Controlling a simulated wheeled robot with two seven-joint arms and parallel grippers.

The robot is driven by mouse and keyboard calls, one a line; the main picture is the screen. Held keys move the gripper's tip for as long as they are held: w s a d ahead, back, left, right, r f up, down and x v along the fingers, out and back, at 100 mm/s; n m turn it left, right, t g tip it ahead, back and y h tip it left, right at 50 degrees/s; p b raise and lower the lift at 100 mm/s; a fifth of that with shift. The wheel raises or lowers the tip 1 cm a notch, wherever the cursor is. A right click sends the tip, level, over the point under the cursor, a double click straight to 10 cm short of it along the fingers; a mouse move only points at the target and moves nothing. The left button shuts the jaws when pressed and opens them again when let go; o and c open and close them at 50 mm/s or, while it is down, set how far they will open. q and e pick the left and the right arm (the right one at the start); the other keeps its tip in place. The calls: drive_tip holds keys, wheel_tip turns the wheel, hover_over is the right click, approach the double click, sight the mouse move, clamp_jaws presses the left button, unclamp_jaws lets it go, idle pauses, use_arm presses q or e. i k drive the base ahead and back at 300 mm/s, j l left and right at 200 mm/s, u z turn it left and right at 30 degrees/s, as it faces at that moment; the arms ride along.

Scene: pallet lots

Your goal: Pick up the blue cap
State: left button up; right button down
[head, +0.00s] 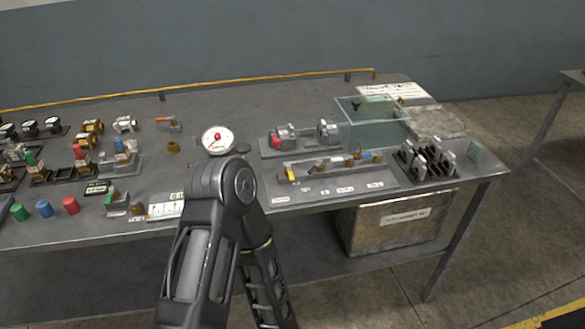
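A small blue cap (44,208) stands near the front edge of the grey workbench (140,228), at the left of the head view. A green cap (19,211) stands just left of it and a red cap (71,205) just right of it. The blue cap is upright and nothing covers it. Neither gripper shows in the head view. A dark arm of mine rises from the bottom middle, bent at a joint in front of the bench, well to the right of the caps.
Several valves and fittings on dark stands fill the bench's left part. A white dial gauge (217,140) lies mid-bench. A clear greenish box (375,130) stands at the back right. A yellow rail (230,82) runs along the back edge. A crate (362,235) sits below.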

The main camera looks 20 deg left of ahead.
sight(44, 207)
drive_tip(key=u, duration=2.45)
